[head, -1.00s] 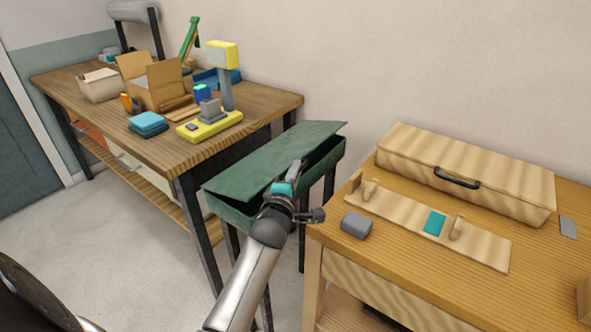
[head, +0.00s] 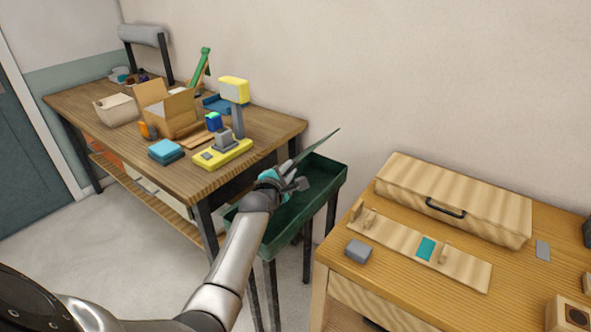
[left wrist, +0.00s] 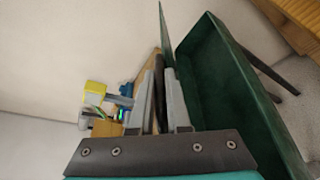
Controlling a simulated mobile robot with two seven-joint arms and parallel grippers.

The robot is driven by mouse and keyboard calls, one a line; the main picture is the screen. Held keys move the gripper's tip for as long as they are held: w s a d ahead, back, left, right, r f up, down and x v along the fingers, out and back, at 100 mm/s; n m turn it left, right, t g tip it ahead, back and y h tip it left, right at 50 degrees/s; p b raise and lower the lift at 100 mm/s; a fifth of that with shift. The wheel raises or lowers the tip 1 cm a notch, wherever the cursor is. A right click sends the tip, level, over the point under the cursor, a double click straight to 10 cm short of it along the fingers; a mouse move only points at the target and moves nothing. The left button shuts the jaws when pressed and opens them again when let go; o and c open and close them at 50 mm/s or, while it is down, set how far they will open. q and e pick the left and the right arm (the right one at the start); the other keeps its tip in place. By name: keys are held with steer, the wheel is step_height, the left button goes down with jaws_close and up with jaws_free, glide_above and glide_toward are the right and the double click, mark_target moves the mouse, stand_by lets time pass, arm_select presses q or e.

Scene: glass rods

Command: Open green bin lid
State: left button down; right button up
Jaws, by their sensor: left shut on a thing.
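The green bin (head: 332,194) stands on dark legs between the two tables, its top uncovered and its inside showing. The green bin lid (head: 318,148) is raised steeply and shows nearly edge-on in the head view. In the left wrist view the lid (left wrist: 166,32) is a thin upright sheet beside the open bin (left wrist: 215,95). My left gripper (head: 286,174) is at the lid's near end, above the bin's left side, and is shut on the lid. In the left wrist view its fingers (left wrist: 162,72) partly hide the grip. My right gripper is not in view.
The left workbench (head: 90,98) carries a yellow-based device (head: 222,153), a cardboard box (head: 170,110) and blue blocks (head: 165,151). The right table (head: 345,287) holds a wooden case (head: 455,195) and a grey block (head: 358,251). The wall is behind the bin.

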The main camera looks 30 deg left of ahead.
arm_select(q)
steer(key=a+r+p, duration=0.1)
steer(key=a+r+n+p, duration=0.1)
steer(key=a, duration=0.1)
steer(key=a+r+n+h, duration=0.1)
steer(key=a+r, duration=0.1)
steer(key=shift+w+g+p, duration=0.2)
steer(key=shift+g+p, duration=0.1)
steer(key=shift+p, duration=0.1)
steer(key=a+r+n+h, duration=0.1)
steer(key=a+r, duration=0.1)
steer(key=a, duration=0.4)
steer(key=shift+w+a+n+g+b, duration=0.2)
steer(key=shift+w+n+g+b, duration=0.1)
steer(key=shift+n+b, duration=0.1)
steer(key=c, duration=0.9)
jaws_free()
steer(key=shift+s, duration=0.15)
